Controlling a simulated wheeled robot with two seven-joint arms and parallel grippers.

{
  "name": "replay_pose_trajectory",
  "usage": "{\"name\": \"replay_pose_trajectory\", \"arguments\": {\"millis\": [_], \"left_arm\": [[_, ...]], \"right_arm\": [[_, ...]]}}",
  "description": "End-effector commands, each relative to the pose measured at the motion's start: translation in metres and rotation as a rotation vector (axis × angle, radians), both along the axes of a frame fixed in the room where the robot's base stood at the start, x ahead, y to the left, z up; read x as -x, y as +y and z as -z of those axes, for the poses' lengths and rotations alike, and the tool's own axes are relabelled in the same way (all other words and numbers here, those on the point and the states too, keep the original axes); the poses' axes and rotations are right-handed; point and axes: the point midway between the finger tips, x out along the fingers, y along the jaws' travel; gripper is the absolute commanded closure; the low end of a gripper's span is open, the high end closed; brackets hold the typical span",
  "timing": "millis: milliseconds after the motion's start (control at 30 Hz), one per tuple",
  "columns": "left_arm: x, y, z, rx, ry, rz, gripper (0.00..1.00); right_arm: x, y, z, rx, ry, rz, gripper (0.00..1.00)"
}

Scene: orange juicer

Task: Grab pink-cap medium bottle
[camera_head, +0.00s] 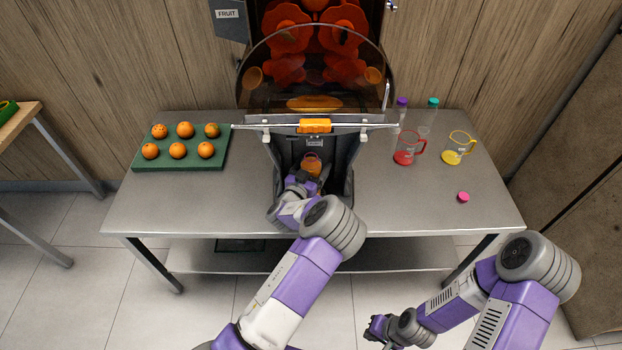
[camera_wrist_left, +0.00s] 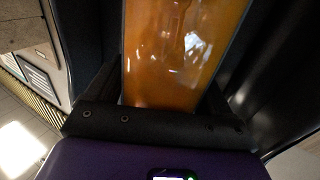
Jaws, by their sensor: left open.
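A bottle of orange juice (camera_head: 312,163) stands in the bay under the juicer's spout, with no cap seen on it. In the left wrist view the bottle (camera_wrist_left: 182,50) fills the middle, between the dark fingers. My left gripper (camera_head: 306,181) is open around its lower part; whether a finger touches it is hard to tell. A loose pink cap (camera_head: 463,197) lies on the table's right side. My right gripper (camera_head: 374,328) hangs low in front of the table, away from the bottle; its jaws are too small to read.
The juicer (camera_head: 348,180) has dark side walls close around the bay. A green tray (camera_head: 222,160) of oranges sits at left. A red jug (camera_head: 404,157), a yellow jug (camera_head: 452,157), a purple-capped bottle (camera_head: 402,101) and a teal-capped bottle (camera_head: 433,102) stand at right. The front right tabletop is mostly clear.

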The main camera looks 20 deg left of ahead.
Motion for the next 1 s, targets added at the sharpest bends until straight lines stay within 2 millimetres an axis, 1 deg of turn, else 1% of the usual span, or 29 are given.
{"name": "replay_pose_trajectory", "arguments": {"millis": [67,100,267,400,500,800,867,1000], "left_arm": [[0.000,0.000,0.000,0.000,0.000,0.000,0.18],[0.000,0.000,0.000,0.000,0.000,0.000,0.21],[0.000,0.000,0.000,0.000,0.000,0.000,0.46],[0.000,0.000,0.000,0.000,0.001,0.000,0.67],[0.000,0.000,0.000,0.000,0.001,0.000,0.81],[0.000,0.000,-0.004,0.002,-0.004,0.000,0.81],[0.000,0.000,-0.007,0.002,-0.004,-0.001,0.81],[0.000,0.000,-0.019,0.003,-0.006,-0.001,0.81]], "right_arm": [[0.000,0.000,0.000,0.000,0.000,0.000,1.00],[0.000,0.000,0.000,0.000,0.000,0.000,1.00],[0.000,0.000,0.000,0.000,0.000,0.000,1.00],[0.000,0.000,0.000,0.000,0.000,0.000,1.00],[0.000,0.000,0.000,0.000,0.000,0.000,1.00],[0.000,0.000,-0.001,0.000,0.000,0.000,1.00],[0.000,0.000,-0.002,0.000,0.000,0.000,1.00],[0.000,0.000,-0.008,0.000,0.000,0.000,1.00]]}}
